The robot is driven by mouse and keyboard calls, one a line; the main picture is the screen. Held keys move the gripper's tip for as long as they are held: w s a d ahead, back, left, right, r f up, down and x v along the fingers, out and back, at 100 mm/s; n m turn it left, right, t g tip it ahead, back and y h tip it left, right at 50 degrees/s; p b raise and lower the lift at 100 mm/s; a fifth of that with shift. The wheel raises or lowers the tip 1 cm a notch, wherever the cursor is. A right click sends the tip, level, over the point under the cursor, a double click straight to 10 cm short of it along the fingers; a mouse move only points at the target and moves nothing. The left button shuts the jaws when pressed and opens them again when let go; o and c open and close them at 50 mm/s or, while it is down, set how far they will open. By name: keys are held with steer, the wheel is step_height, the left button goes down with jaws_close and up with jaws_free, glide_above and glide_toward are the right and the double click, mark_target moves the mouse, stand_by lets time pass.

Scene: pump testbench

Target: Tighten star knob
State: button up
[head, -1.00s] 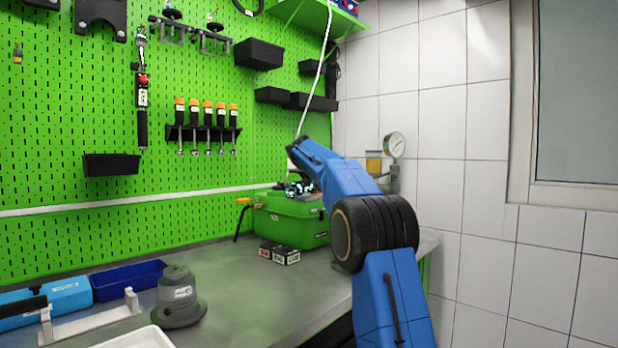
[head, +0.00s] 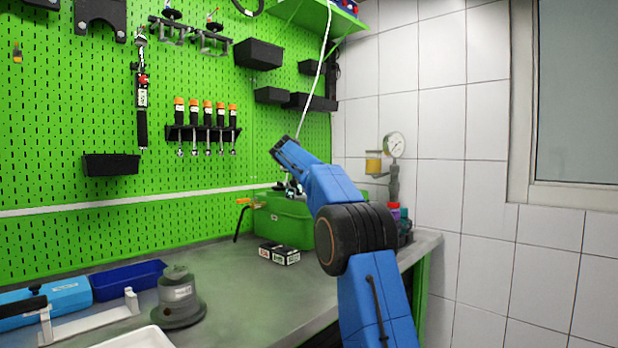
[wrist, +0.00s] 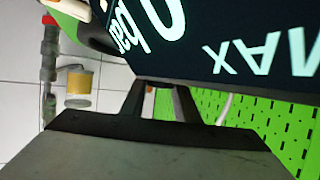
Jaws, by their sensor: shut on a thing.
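My gripper (head: 292,190) is at the top of the green pump box (head: 283,222) on the back of the bench. In the wrist view, its two dark fingers (wrist: 160,100) are close together, and their tips run up against or behind a large dark part with pale lettering, "bar" and "MAX" (wrist: 225,35). The lettering is upside down in that view. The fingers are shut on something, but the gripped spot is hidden. I cannot make out the star knob for certain in either view.
A small black-and-white box (head: 279,253) lies in front of the green box. A grey-green pump part (head: 178,298) and blue tray (head: 128,280) are at the left. The middle bench is clear.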

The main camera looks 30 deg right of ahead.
steer(key=o, duration=1)
steer(key=shift+o, duration=0.2)
steer(key=v, duration=1.7)
steer(key=shift+s+r, duration=0.1)
steer(key=shift+s, duration=0.05)
